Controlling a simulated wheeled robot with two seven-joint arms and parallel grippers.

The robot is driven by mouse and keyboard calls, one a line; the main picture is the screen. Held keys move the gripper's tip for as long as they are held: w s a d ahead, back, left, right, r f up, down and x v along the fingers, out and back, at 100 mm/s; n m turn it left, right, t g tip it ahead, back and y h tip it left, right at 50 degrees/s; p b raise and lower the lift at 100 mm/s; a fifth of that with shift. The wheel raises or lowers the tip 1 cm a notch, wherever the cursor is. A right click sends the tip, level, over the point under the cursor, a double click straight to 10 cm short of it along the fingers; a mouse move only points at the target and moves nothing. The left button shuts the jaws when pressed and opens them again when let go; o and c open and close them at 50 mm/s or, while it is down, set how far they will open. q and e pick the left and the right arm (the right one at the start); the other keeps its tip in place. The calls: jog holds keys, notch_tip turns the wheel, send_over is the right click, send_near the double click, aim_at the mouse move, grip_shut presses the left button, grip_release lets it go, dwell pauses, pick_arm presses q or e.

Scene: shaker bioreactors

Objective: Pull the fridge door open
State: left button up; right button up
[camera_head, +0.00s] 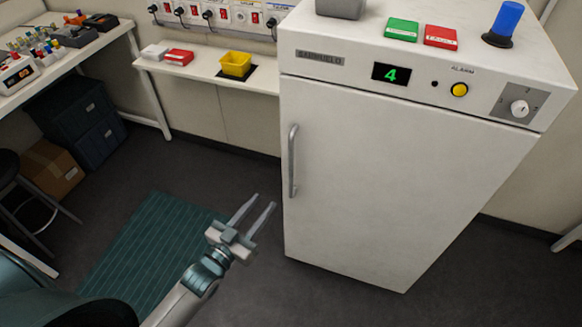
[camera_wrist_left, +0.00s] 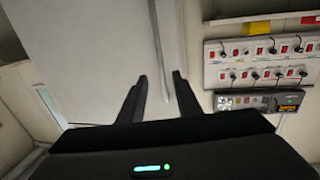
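The white fridge (camera_head: 390,190) stands at right in the head view with its front door shut. Its upright grey bar handle (camera_head: 292,160) is on the left side of the door. My left gripper (camera_head: 264,201) is open and empty, below and left of the handle and apart from it. My right gripper is in neither view.
A wall shelf (camera_head: 210,70) with a yellow bin (camera_head: 236,64) is left of the fridge. Red and green boxes and a blue-topped device (camera_head: 504,22) stand on the fridge. A green mat (camera_head: 150,250) lies on the floor; the floor before the door looks clear.

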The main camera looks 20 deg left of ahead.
aim_at(290, 170)
pick_arm(q)
jog(key=p+x, duration=0.3)
jog(key=x, duration=1.3)
jog(key=shift+d+p, duration=0.1)
jog(key=shift+p, duration=0.25)
jog(key=shift+c, duration=0.7)
grip_shut()
